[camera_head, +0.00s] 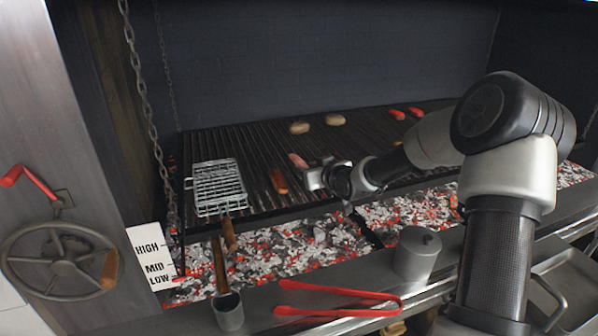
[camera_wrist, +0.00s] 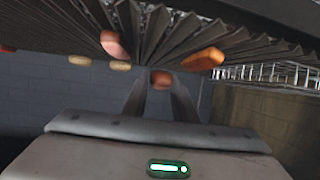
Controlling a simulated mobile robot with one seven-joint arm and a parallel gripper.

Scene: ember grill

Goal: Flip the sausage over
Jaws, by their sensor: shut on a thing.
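My gripper (camera_head: 308,180) is low over the grill grate (camera_head: 245,150). In the wrist view its fingers (camera_wrist: 160,83) are shut on a brownish sausage (camera_wrist: 161,79), seen end-on between the fingertips. The head view does not clearly show this sausage. An orange-brown sausage (camera_head: 279,181) lies on the bars just left of my gripper and also shows in the wrist view (camera_wrist: 203,60). A pinkish sausage (camera_head: 297,160) lies just behind my gripper, and also shows in the wrist view (camera_wrist: 113,44).
A wire grill basket (camera_head: 218,188) lies left on the grate. Two pale round pieces (camera_head: 300,128) and two red pieces (camera_head: 396,114) lie farther back. Glowing coals (camera_head: 290,245) are below.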

